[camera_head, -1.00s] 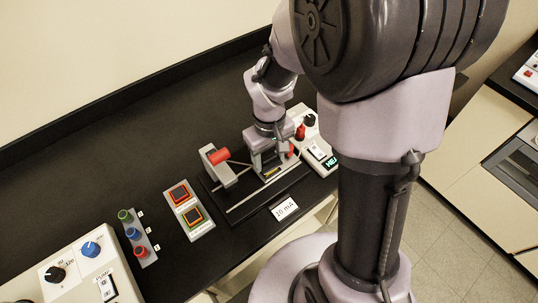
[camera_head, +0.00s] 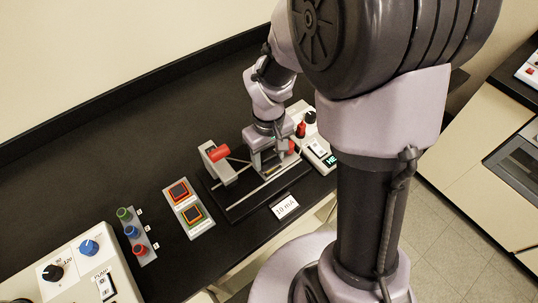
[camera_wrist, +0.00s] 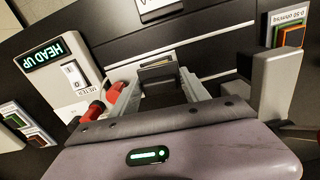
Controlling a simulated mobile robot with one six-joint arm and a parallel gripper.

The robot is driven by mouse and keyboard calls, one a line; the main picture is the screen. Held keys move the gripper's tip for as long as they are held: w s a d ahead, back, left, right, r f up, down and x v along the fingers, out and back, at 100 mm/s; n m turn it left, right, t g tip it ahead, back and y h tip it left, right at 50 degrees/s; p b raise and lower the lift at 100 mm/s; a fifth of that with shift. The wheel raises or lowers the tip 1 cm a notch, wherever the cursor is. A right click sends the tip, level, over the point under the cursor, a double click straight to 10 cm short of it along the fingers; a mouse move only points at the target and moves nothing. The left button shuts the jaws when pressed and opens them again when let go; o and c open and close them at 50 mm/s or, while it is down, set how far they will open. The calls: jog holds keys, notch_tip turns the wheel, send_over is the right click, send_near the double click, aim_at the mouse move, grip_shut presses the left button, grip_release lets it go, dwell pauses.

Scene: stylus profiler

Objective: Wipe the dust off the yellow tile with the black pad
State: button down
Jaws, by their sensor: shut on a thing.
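My gripper (camera_head: 264,160) points down over the black base plate (camera_head: 228,217) of the profiler. In the wrist view its two grey fingers (camera_wrist: 161,90) are shut on a dark piece, the black pad (camera_wrist: 162,97), which is partly hidden by the fingers and wrist.
A grey upright with a red cylinder (camera_head: 219,152) stands left of my gripper. A white box with a lit display (camera_head: 331,160) and a red knob (camera_head: 301,130) are close on the right. A white two-square panel (camera_head: 189,207) lies left. The back of the bench is clear.

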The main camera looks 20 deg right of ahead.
jog(key=shift+w+a, duration=0.15)
jog(key=shift+w, duration=0.4)
jog(key=shift+s, duration=0.2)
jog(key=shift+s+d, duration=0.2)
jog(key=shift+s, duration=0.3)
jog(key=shift+s+d, duration=0.15)
jog(key=shift+s, duration=0.35)
jog(key=shift+w, duration=0.1)
jog(key=shift+w+a, duration=0.2)
jog(key=shift+w, duration=0.35)
jog(key=shift+w+a, duration=0.15)
jog(key=shift+w, duration=0.4)
jog(key=shift+s, duration=0.1)
